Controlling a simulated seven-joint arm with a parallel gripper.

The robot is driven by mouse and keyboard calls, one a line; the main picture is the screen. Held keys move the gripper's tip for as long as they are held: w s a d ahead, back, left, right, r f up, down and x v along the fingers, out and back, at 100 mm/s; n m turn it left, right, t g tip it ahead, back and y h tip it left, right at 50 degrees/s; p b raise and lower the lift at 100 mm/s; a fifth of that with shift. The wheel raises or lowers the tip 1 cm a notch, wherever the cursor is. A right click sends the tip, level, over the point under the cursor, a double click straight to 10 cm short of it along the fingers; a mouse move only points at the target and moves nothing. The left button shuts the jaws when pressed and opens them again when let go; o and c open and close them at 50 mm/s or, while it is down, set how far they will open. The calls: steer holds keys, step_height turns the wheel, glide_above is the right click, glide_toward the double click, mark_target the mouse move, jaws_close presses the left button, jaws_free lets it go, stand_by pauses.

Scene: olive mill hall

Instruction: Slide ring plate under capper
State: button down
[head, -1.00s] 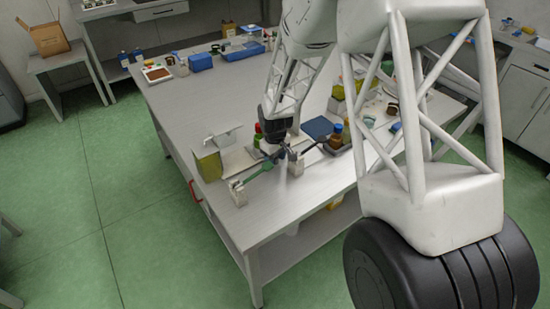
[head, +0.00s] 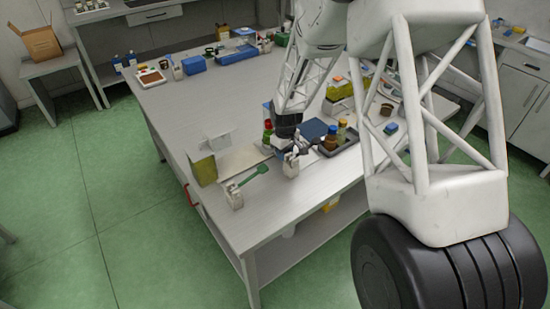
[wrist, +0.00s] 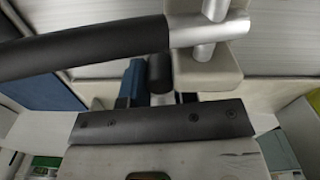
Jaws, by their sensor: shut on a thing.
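In the head view my gripper (head: 287,141) is low over the table, just behind a pale block with a silver post (head: 290,164), which I take for the capper. The wrist view shows this block (wrist: 207,68) close up. A black lever handle (wrist: 85,48) with a silver end runs left from it, across the view above my fingers. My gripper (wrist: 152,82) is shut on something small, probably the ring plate. Its shape is mostly hidden by the lever and block, so I cannot tell how far under the capper it reaches.
A second pale block (head: 234,195) with a green lever (head: 252,174) stands to the left. A green-yellow tin (head: 202,168) is behind it. A tray of bottles (head: 345,139) and a dark blue thing (head: 315,128) lie to the right.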

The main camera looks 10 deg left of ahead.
steer(key=w+d, duration=0.4)
steer(key=shift+w+d+r, duration=0.1)
steer(key=shift+w, duration=0.1)
steer(key=c, duration=0.9)
jaws_free()
step_height(320, 180, up, 8)
